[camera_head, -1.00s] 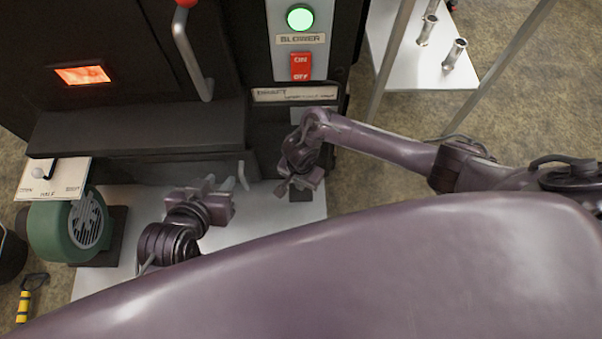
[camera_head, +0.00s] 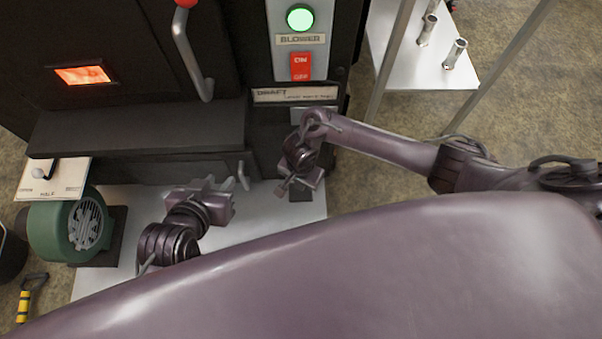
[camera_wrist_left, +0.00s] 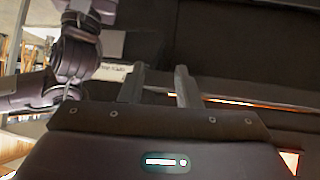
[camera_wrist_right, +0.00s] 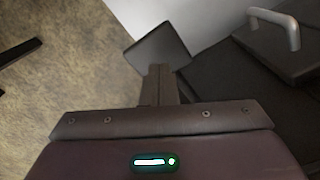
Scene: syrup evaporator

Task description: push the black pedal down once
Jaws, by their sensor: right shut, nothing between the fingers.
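The black pedal (camera_wrist_right: 160,52) is a flat dark plate in the right wrist view, low over the pale floor plate, just beyond the fingertips. In the head view a small part of the pedal (camera_head: 301,197) shows under my right gripper (camera_head: 283,189). My right gripper also shows in the right wrist view (camera_wrist_right: 160,70); it is shut and empty, its tips overlapping the pedal's near edge. I cannot tell whether they touch. My left gripper (camera_head: 236,181) is open and empty in front of the dark cabinet; its spread fingers show in the left wrist view (camera_wrist_left: 158,84).
The dark evaporator cabinet (camera_head: 140,130) stands close ahead, with a metal handle (camera_head: 192,60) and a glowing window (camera_head: 82,75). A blower switch (camera_head: 301,67) shows a green light. A green blower (camera_head: 68,230) sits at left. A white table (camera_head: 430,75) stands at upper right.

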